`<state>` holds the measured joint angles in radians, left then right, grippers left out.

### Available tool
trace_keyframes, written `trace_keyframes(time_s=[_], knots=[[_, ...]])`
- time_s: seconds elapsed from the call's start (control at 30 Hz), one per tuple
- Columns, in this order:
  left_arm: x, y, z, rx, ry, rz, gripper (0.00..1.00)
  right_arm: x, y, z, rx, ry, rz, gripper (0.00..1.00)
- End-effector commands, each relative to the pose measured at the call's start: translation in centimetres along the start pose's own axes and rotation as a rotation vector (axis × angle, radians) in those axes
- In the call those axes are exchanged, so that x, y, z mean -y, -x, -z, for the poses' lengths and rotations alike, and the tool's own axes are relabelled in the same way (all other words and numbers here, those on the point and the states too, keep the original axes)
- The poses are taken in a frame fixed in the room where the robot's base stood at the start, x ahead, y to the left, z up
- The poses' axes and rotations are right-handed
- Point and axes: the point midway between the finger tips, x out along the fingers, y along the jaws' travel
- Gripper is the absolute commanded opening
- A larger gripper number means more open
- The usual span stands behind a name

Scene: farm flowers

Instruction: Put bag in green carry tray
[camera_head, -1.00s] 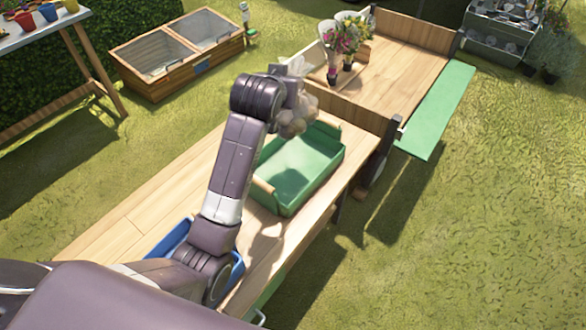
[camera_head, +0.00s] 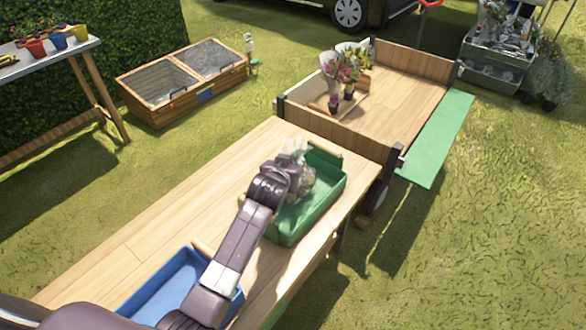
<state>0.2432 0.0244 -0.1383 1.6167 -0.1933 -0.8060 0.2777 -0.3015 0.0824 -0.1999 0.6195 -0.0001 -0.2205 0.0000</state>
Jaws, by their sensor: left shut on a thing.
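The green carry tray (camera_head: 318,207) stands on the wooden table, with a wooden handle at its far end. A clear bag with brownish contents (camera_head: 303,182) is at the tray's left side, over or inside its far-left part; I cannot tell whether it touches the tray floor. My left gripper (camera_head: 291,173) is at the bag and shut on it. The fingertips are mostly hidden by the bag and my wrist. My left arm covers the near-left part of the tray. My right gripper is not in view.
A blue tray (camera_head: 158,286) stands on the near part of the wooden table (camera_head: 150,222), partly under my arm. A wooden cold frame (camera_head: 185,80) stands on the grass. The table's left side is clear.

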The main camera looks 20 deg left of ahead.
Motion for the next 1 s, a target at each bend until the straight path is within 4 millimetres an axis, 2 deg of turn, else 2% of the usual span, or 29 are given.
trace_keyframes(time_s=[0.1, 0.2, 0.57, 0.6, 0.73, 0.77, 1.0], knots=[[0.0, -0.9, -1.5, -0.003, 0.0, 0.0, 0.0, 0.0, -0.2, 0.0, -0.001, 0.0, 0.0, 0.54], [0.0, -1.3, -2.1, -0.005, 0.0, 0.0, 0.0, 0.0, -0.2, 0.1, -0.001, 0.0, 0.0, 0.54], [0.0, -1.4, -2.4, -0.005, 0.0, -0.001, 0.0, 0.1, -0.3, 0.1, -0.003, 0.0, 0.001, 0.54], [0.0, -1.5, -2.8, 0.002, 0.0, 0.0, 0.21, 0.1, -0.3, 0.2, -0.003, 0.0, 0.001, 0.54], [0.0, -1.5, -2.8, 0.002, 0.0, 0.0, 0.35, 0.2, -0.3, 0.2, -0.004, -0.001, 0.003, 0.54], [0.0, -1.5, -2.8, 0.002, 0.0, 0.0, 0.38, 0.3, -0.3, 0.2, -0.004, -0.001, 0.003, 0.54], [0.0, -1.4, -2.7, 0.002, 0.0, 0.0, 0.38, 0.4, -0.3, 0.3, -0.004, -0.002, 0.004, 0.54]])
